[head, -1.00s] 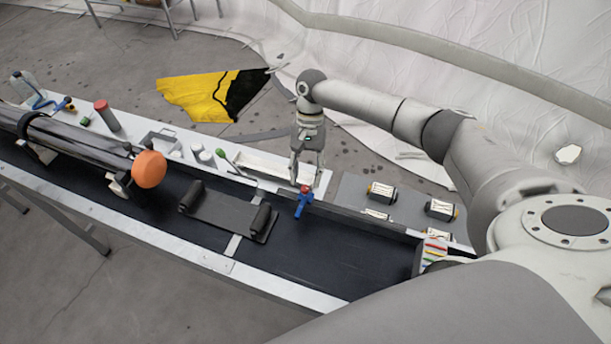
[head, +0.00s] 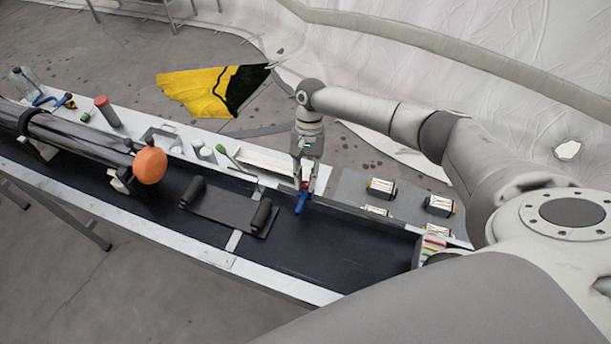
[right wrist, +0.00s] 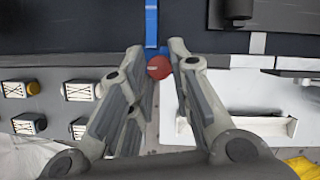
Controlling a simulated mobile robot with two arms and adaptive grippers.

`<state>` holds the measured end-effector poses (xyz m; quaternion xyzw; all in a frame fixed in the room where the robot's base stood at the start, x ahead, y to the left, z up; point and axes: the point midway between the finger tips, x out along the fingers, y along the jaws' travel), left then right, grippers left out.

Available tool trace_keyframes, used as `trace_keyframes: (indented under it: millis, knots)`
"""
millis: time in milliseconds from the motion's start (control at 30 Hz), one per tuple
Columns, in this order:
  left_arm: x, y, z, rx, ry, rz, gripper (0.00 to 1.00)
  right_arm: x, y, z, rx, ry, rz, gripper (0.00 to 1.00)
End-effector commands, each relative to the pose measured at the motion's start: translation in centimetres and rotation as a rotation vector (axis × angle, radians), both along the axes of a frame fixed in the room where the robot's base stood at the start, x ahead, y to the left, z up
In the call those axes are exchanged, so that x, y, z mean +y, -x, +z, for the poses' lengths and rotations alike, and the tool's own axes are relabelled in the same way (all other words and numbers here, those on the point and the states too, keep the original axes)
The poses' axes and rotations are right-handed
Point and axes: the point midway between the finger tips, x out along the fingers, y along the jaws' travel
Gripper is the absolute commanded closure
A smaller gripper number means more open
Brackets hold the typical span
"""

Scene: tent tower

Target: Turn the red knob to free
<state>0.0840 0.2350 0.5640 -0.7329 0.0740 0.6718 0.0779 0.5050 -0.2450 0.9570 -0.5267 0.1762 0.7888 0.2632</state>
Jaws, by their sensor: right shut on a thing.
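The red knob (right wrist: 159,67) sits between the fingertips of my right gripper (right wrist: 163,60) in the right wrist view. It has a small pale mark on its face. A blue part (right wrist: 151,22) extends from the knob over the dark trough. In the head view, my right gripper (head: 304,184) points down at the trough's far edge, shut on the red knob, which its fingers largely hide. The blue part (head: 301,203) shows just below the fingertips. My left gripper is not in view.
The long dark trough (head: 330,250) holds a black cradle (head: 222,211) and a grey bundle with an orange end (head: 150,166). A green-topped stick (head: 221,149) and a red-topped cylinder (head: 103,103) are on the far ledge. Several small boxes (head: 381,188) stand right of the gripper.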

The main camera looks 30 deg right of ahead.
Motion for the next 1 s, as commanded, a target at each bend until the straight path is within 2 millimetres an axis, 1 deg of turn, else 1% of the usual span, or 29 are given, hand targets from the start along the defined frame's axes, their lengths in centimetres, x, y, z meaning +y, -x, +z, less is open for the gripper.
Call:
trace_keyframes:
  millis: [267,700,1000]
  knots:
    - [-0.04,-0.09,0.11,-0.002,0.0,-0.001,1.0,0.16,-0.06,0.07,0.002,-0.001,0.076,1.0]
    - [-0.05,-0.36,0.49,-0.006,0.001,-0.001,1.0,0.46,-0.14,0.11,0.002,-0.002,0.369,1.0]
    - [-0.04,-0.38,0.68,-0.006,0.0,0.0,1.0,0.5,-0.2,0.12,0.001,-0.001,0.498,1.0]
